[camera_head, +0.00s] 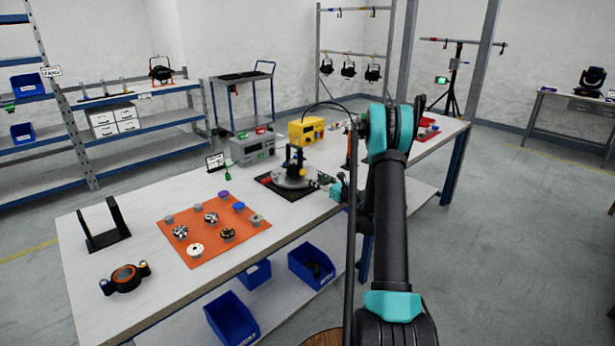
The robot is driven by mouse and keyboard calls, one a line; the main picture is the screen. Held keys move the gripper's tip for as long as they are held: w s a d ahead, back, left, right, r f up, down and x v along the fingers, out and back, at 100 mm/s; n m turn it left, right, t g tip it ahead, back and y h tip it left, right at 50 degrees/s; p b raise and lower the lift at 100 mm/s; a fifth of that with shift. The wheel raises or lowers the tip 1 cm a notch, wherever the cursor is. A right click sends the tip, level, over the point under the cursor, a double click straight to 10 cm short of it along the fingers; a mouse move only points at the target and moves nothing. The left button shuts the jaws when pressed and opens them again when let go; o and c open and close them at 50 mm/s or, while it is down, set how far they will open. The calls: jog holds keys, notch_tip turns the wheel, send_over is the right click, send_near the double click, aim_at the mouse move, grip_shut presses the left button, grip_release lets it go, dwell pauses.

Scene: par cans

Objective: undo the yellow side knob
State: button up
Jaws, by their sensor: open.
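A par can fixture stands on a round grey base (290,181) on a black mat (272,187), near the middle of the workbench. Its dark upright part (293,160) rises from the base. A yellow side knob cannot be clearly made out on it at this size. My gripper (324,181) is at the right side of the base, close to its edge, with its jaws open. It looks empty, but whether it touches the fixture cannot be told. My arm hides part of the bench to the right.
An orange mat (192,227) with several knobs lies on the bench at left. A grey box (252,150) and a yellow box (306,131) stand behind the fixture. Blue bins (231,318) sit below.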

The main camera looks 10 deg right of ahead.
aim_at(304, 173)
jog(key=x, duration=0.6)
grip_shut()
dwell(0.3)
